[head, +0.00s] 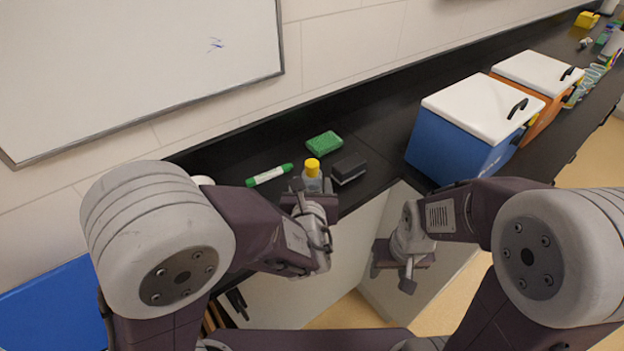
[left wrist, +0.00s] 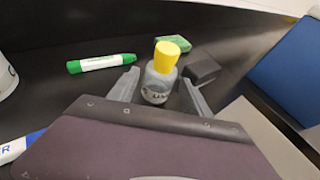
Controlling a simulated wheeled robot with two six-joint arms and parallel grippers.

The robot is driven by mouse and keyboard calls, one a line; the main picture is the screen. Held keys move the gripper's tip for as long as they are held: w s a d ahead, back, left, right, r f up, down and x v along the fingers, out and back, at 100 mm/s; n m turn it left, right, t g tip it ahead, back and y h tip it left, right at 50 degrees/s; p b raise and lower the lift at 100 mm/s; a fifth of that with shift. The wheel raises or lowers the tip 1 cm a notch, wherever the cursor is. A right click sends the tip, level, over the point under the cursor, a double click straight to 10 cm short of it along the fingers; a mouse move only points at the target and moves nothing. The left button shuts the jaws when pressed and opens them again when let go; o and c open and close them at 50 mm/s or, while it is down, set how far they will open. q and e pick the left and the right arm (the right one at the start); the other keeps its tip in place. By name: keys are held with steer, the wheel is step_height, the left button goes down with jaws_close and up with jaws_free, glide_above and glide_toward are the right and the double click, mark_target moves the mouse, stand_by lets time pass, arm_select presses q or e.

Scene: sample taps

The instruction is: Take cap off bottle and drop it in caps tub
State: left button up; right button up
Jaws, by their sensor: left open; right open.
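A clear bottle (head: 312,181) with a yellow cap (head: 313,167) stands upright on the black counter near its front edge. In the left wrist view the bottle (left wrist: 156,84) and its yellow cap (left wrist: 167,56) are between the fingers of my left gripper (left wrist: 157,86). The fingers are open, one on each side of the bottle, and do not appear closed on it. My right gripper (head: 403,268) is open and empty, in front of the counter and low. No caps tub can be made out for certain.
A green-and-white marker (head: 269,175), a green sponge (head: 324,144) and a black block (head: 349,169) lie close around the bottle. A blue box with a white lid (head: 455,141) and an orange one (head: 541,101) stand to the right. A whiteboard (head: 130,65) is on the wall.

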mark_target(313, 160)
arm_select(q)
steer(key=x, duration=0.2)
steer(key=shift+w+f, duration=0.25)
steer(key=shift+w, duration=0.05)
steer(key=x, duration=0.4)
steer(key=shift+w+d+f, duration=0.1)
steer(key=shift+w+f, duration=0.1)
steer(key=shift+w, duration=0.2)
steer(key=shift+s, duration=0.1)
arm_select(e)
steer(key=shift+w+f, duration=0.2)
steer(key=shift+w, duration=0.25)
arm_select(q)
steer(key=shift+r, duration=0.1)
steer(key=c, duration=1.2)
step_height(313, 160, up, 5)
steer(key=shift+f+p, duration=0.2)
steer(key=shift+p, duration=0.45)
steer(key=shift+c, duration=0.2)
steer(key=s+d+r+p, duration=0.2)
steer(key=d+r, duration=0.4)
steer(key=d, duration=0.5)
steer(key=shift+s+d+r+p, duration=0.2)
steer(key=shift+s+p, duration=0.1)
steer(key=shift+p, duration=0.25)
arm_select(e)
step_height(313, 160, up, 4)
steer(key=shift+r, duration=0.2)
